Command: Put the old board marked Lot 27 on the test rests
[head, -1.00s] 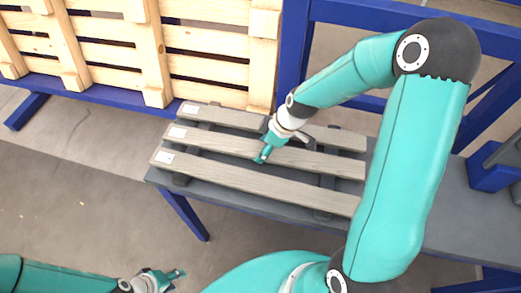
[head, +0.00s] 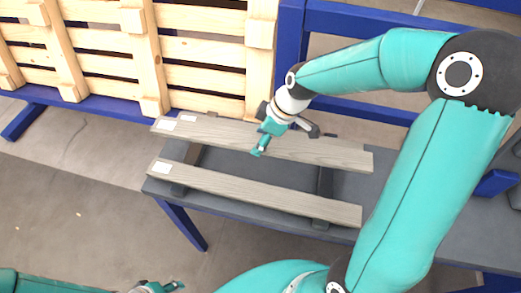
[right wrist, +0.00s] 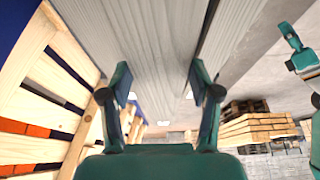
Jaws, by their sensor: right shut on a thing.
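My right gripper (head: 262,148) is shut on a weathered grey board (head: 330,155) with a white label at its left end. The held board appears raised and overlaps the back board (head: 215,124), whose own label shows beside it. A third labelled board (head: 260,192) lies along the front on dark crosspieces (head: 323,185). The lot marks are too small to read. In the right wrist view, the held board (right wrist: 150,45) runs between the two fingers (right wrist: 162,95). My left gripper (head: 165,287) is partly cut off at the bottom edge. I cannot surely identify the test rests.
The boards are over a dark grey bench (head: 240,165) with blue legs. Pale wooden pallets (head: 200,45) stand upright close behind it, in a blue frame. A blue holder (head: 497,183) with dark parts is at the right edge. Open floor is at lower left.

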